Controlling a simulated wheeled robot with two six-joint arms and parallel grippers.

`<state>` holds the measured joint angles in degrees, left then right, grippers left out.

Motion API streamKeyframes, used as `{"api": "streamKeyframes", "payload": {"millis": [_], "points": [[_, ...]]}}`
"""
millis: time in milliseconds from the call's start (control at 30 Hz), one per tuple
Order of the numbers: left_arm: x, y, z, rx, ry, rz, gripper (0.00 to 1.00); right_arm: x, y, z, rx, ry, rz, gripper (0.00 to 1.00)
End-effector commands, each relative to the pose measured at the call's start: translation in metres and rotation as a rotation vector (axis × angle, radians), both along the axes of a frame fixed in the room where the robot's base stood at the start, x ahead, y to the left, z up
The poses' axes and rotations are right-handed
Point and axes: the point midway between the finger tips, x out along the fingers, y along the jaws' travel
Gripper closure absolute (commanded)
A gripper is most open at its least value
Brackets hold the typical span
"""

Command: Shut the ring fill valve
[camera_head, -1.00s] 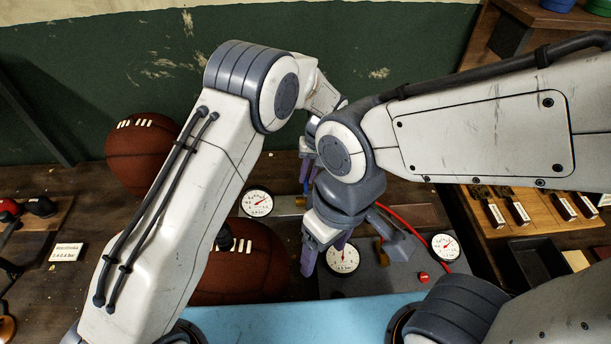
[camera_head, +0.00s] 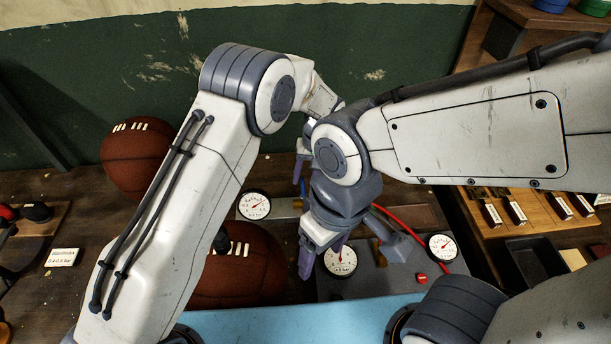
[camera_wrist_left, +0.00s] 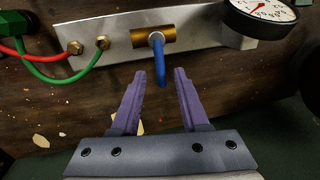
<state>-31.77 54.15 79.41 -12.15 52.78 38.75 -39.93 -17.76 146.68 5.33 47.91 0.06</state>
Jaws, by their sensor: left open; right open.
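A brass valve body (camera_wrist_left: 136,38) with a blue lever (camera_wrist_left: 159,62) sits on a pale metal bar in the left wrist view. The lever points toward my left gripper (camera_wrist_left: 159,75), which is open with purple fingers. The lever's end shows between the two fingertips, apparently touching neither; depth is hard to tell. In the head view my left gripper (camera_head: 301,168) is partly hidden behind my right arm, and only a bit of blue shows there. My right gripper (camera_head: 322,258) is open, pointing down beside a white gauge (camera_head: 340,260) on the grey panel. No label identifies the ring fill valve.
Another gauge (camera_head: 254,205) is at the bar's left end in the head view. Red (camera_wrist_left: 30,50) and green (camera_wrist_left: 62,80) hoses join the bar. Leather balls (camera_head: 137,158) (camera_head: 240,280) lie left. A gauge (camera_head: 441,246) and red button (camera_head: 421,279) are right.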

Motion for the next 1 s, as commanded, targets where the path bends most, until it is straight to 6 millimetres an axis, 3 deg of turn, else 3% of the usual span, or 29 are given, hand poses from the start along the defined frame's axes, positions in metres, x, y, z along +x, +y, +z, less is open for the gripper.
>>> {"api": "streamKeyframes", "payload": {"millis": [533, 700, 1000], "points": [[0.0, -0.018, 0.09, -0.002, -0.002, -0.001, 0.55, 0.0, 0.0, 0.062, 0.0, 0.0, 0.001, 0.28], [0.0, -0.02, 0.102, -0.001, -0.001, -0.001, 0.55, 0.0, 0.0, 0.07, 0.0, 0.0, 0.003, 0.28], [0.0, -0.021, 0.102, -0.001, -0.001, -0.001, 0.55, 0.0, 0.0, 0.069, 0.0, 0.0, 0.003, 0.28]]}}
